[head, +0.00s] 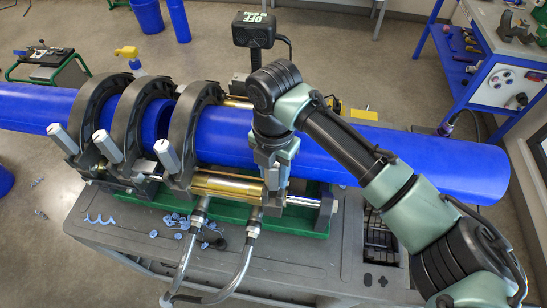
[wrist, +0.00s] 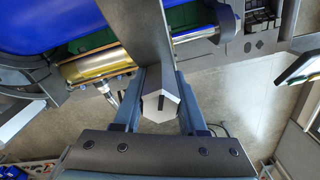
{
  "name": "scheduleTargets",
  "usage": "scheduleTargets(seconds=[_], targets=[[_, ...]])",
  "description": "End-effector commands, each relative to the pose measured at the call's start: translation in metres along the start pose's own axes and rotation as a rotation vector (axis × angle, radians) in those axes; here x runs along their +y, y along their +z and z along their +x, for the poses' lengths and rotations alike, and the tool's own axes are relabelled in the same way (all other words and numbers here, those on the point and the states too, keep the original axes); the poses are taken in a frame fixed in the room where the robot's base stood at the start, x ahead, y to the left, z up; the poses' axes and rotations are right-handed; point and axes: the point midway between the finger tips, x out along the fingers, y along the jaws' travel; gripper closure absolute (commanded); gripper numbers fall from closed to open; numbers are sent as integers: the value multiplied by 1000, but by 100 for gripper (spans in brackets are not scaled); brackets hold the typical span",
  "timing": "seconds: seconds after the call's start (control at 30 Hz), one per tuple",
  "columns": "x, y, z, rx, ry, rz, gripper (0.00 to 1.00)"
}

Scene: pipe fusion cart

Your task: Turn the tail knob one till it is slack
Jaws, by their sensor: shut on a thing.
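My gripper (head: 273,172) points down at the front of the blue pipe, right of the three dark clamps. In the wrist view, my gripper (wrist: 160,88) has its two fingers shut on the pale six-sided knob (wrist: 160,108), one finger on each side. The knob has a dark mark on its end face and sits at the end of a dark clamp arm (wrist: 147,32). In the head view this knob is hidden by my gripper, and I cannot tell from one moment how tight it is.
Three more pale knobs stand at the left clamps, the nearest (head: 167,155) to the left of my gripper. The blue pipe (head: 430,160) runs across the cart (head: 290,270). A brass cylinder (head: 225,187) and hoses (head: 240,262) lie below. A black OFF box (head: 254,29) stands behind.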

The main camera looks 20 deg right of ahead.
Motion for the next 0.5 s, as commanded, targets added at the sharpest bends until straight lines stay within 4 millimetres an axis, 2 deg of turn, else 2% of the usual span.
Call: scheduleTargets(seconds=[0.23, 0.5], targets=[[0, 0, 1, 0, 0, -216, 100], [0, 0, 0, 0, 0, -242, 100]])
